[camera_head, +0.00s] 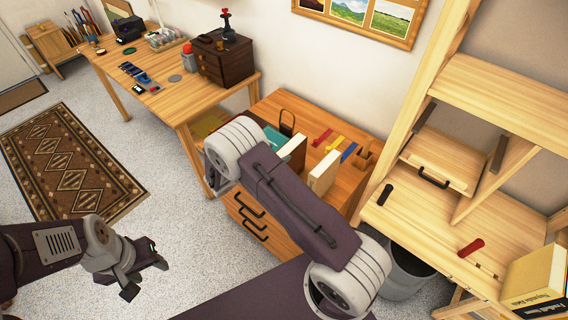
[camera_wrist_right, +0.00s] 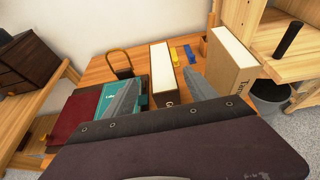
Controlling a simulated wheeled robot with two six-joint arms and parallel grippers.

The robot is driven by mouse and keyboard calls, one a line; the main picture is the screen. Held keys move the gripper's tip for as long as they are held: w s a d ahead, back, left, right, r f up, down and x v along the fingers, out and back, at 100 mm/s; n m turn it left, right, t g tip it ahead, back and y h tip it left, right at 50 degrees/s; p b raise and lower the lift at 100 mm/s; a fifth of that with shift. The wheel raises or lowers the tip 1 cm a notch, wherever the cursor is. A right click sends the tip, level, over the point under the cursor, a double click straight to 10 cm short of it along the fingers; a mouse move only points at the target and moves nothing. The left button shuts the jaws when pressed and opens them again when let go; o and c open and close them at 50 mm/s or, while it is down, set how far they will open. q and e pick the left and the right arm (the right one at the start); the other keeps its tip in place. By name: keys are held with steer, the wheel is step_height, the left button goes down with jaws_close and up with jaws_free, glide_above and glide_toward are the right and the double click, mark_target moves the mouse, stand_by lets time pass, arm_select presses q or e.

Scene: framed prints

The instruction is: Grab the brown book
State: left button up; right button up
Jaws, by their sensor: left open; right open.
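The brown book (camera_wrist_right: 166,97) stands upright on the wooden cabinet, with pale page edges on top and a dark brown spine facing the right wrist camera. Its pale top also shows in the head view (camera_head: 292,147). My right gripper (camera_wrist_right: 161,76) is open, with one finger on each side of the brown book in the wrist view; I cannot tell whether they touch it. In the head view my right arm hides that gripper. My left gripper (camera_head: 147,275) is open and empty over the floor at the lower left.
A tan book (camera_wrist_right: 235,72) stands to the right of the brown one; a teal book (camera_wrist_right: 113,100) and a red book (camera_wrist_right: 73,118) are to the left. A wooden shelf unit (camera_head: 500,90) stands at the right.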

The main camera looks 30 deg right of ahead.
mark_target(286, 149)
steer(key=p+x, duration=0.1)
steer(key=x, duration=0.2)
steer(key=shift+w+d+f, duration=0.15)
steer(key=shift+w+d, duration=0.05)
steer(key=shift+w, duration=0.1)
steer(key=shift+d+f, duration=0.1)
steer(key=shift+d, duration=0.2)
steer(key=x, duration=0.1)
steer(key=p+x, duration=0.1)
steer(key=x, duration=0.2)
steer(key=shift+s+d, duration=0.15)
steer(key=shift+s, duration=0.2)
steer(key=shift+w+d+f, duration=0.25)
steer(key=shift+w, duration=0.05)
steer(key=shift+s, duration=0.1)
steer(key=c, duration=0.8)
steer(key=shift+r, duration=0.1)
jaws_close()
